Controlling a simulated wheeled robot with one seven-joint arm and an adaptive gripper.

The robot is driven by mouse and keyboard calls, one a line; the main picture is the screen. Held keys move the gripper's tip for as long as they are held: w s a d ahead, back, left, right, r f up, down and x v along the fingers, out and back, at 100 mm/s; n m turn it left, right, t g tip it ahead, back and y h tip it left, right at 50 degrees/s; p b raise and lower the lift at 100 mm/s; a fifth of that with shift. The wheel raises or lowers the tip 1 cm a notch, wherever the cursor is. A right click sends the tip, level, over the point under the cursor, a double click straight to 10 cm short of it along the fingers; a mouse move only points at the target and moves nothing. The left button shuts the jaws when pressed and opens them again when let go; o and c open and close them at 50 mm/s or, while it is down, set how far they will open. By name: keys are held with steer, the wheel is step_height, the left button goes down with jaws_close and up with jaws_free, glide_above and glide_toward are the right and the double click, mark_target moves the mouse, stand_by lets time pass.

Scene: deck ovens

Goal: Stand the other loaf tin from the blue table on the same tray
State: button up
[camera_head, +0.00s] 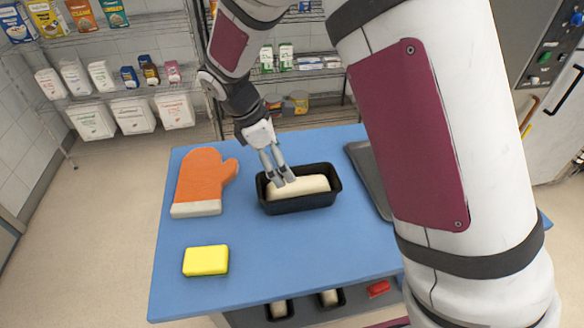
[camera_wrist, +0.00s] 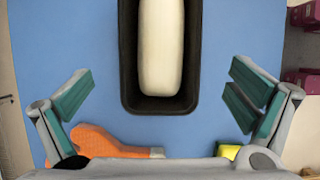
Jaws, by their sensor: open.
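A black loaf tin (camera_head: 303,203) with a long pale loaf of dough (camera_head: 310,184) in it stands upright on the blue table (camera_head: 250,264). The tin also shows in the wrist view (camera_wrist: 128,60), lengthwise in the upper middle. My gripper (camera_head: 280,181) is open and empty, just above the left part of the tin. In the wrist view its fingers (camera_wrist: 160,92) are spread wide on both sides of the tin, apart from it. A dark grey tray (camera_head: 362,160) lies at the table's right side, mostly hidden behind my arm.
An orange oven mitt (camera_head: 202,178) lies left of the tin, and a yellow sponge (camera_head: 206,261) lies in front of it. Below the table's front edge are two more dark tins (camera_head: 279,317) with dough and a red item (camera_head: 378,288). Wire shelves (camera_head: 140,95) stand behind.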

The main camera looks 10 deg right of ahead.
steer(key=s+d+r+m+y, duration=0.1)
steer(key=s+d+r+m, duration=0.3)
steer(key=r, duration=0.4)
steer(key=s+d+r+m+t+y, duration=0.1)
steer(key=s+d+r+m+t, duration=0.1)
steer(key=s+r+m, duration=0.4)
steer(key=s+d+r+m+t+y, duration=0.1)
steer(key=s+d+m, duration=0.2)
steer(key=s, duration=0.5)
steer(key=s+d+r+m+t+y, duration=0.1)
steer(key=s+d+r+m+t, duration=0.1)
steer(key=s+r+m, duration=0.4)
steer(key=n+g+y+p, duration=0.3)
steer(key=n+g+y, duration=0.3)
steer(key=n, duration=1.3)
glide_toward(298, 189)
steer(key=d+t+y, duration=0.1)
steer(key=d, duration=0.3)
steer(key=x, duration=0.5)
steer(key=w+x, duration=0.1)
steer(key=x, duration=0.2)
steer(key=shift+a, duration=0.25)
steer(key=shift+p+x, duration=0.7)
steer(key=shift+x, duration=2.05)
steer(key=shift+a+r, duration=0.15)
steer(key=shift+a, duration=0.05)
